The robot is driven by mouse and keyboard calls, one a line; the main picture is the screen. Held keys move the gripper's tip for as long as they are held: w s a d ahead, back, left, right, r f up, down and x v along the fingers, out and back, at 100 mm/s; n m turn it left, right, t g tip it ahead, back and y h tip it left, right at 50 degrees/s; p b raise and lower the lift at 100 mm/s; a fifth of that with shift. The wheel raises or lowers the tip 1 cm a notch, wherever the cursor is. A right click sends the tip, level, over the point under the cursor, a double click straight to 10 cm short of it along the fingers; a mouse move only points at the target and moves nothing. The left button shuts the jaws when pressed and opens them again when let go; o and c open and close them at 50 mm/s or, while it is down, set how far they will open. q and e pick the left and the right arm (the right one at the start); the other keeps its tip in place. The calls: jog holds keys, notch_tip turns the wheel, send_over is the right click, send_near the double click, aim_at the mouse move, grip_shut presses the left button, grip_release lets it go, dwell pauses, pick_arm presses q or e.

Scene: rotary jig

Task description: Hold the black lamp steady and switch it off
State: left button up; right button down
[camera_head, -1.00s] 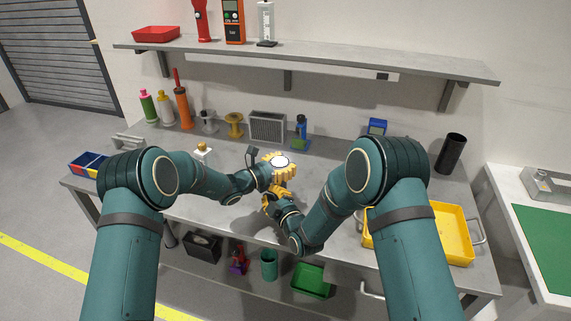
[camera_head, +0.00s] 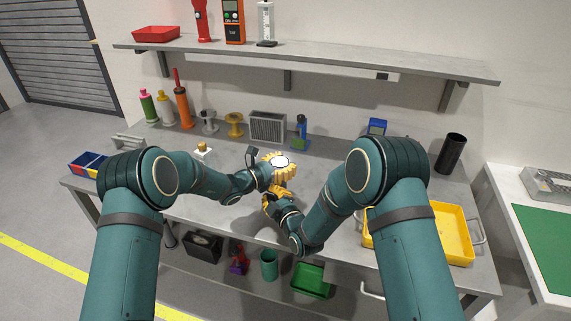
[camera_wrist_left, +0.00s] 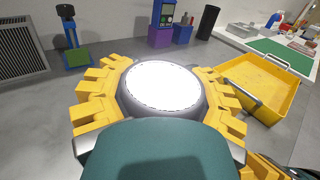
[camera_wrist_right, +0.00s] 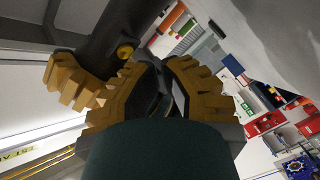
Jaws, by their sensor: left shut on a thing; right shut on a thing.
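The black lamp shows a bright white round face in a dark rim in the left wrist view (camera_wrist_left: 165,87). In the head view its white face (camera_head: 281,163) points up above the bench. My left gripper (camera_head: 279,166) is shut on it, with yellow fingers on both sides of the rim. My right gripper (camera_head: 274,199) is just below, its yellow fingers close beneath the left ones. In the right wrist view my right gripper (camera_wrist_right: 155,80) is shut on a dark part of the lamp.
A grey bench (camera_head: 215,212) lies under both grippers. A grey vented box (camera_head: 267,127) and a blue tool on a green base (camera_head: 301,134) stand behind. A yellow tray (camera_head: 452,232) is at the right, and a shelf (camera_head: 330,62) runs above the back.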

pick_arm(q)
jog(key=shift+f, duration=0.2)
pick_arm(e)
jog(key=shift+w, duration=0.1)
jog(key=shift+w, duration=0.4)
pick_arm(q)
jog(key=shift+s, duration=0.1)
pick_arm(e)
jog(key=shift+w+d, duration=0.15)
jog(key=shift+w, duration=0.3)
dwell(0.5)
jog(key=shift+s+r, duration=0.1)
jog(key=shift+s+a+r, duration=0.1)
jog(key=shift+s+a, duration=0.1)
jog(key=shift+s, duration=0.55)
jog(key=shift+s+a, duration=0.15)
jog(key=shift+s, duration=0.85)
jog(key=shift+s+a, duration=0.2)
jog(key=shift+s, duration=0.8)
jog(key=shift+s+a, duration=0.15)
jog(key=shift+s, duration=0.85)
